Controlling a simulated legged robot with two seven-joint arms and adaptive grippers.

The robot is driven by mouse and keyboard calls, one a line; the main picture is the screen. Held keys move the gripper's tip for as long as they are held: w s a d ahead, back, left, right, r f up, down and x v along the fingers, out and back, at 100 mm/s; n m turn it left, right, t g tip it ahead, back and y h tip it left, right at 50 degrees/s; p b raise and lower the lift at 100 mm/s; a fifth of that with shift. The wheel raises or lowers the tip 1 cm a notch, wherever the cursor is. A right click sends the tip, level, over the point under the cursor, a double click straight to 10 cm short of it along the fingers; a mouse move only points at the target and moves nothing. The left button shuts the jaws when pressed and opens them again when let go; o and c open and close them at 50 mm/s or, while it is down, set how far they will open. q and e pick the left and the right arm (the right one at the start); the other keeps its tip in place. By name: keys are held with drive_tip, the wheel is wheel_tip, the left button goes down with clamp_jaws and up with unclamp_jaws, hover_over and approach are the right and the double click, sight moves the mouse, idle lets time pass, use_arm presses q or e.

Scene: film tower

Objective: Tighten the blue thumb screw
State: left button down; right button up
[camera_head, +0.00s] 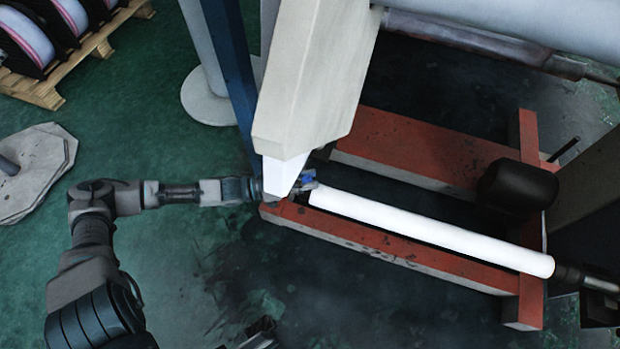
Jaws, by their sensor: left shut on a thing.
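The blue thumb screw (307,176) shows as a small blue patch at the left end of a white roll (430,230). My left arm comes in from the left, and my left gripper (298,184) is at the screw, shut on it. The white lower tip of a beige machine arm (284,174) hides part of the gripper, so the fingers show only in part. A dark piece at the bottom edge, near the middle, may be part of my right arm, but its gripper cannot be made out.
A red frame (400,252) lies around the roll, with a black cylinder (517,187) at its right. The beige machine arm (315,75) hangs close over my left gripper. A grey post base (207,98) and a pallet with spools (45,92) stand behind.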

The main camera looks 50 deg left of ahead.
use_arm(q)
drive_tip(key=shift+a, duration=0.1)
drive_tip(key=c, duration=0.9)
unclamp_jaws()
drive_tip(key=shift+s+a+f, duration=0.1)
drive_tip(key=v, duration=1.1)
drive_tip(key=shift+s+a, duration=0.15)
drive_tip(key=shift+s, duration=0.1)
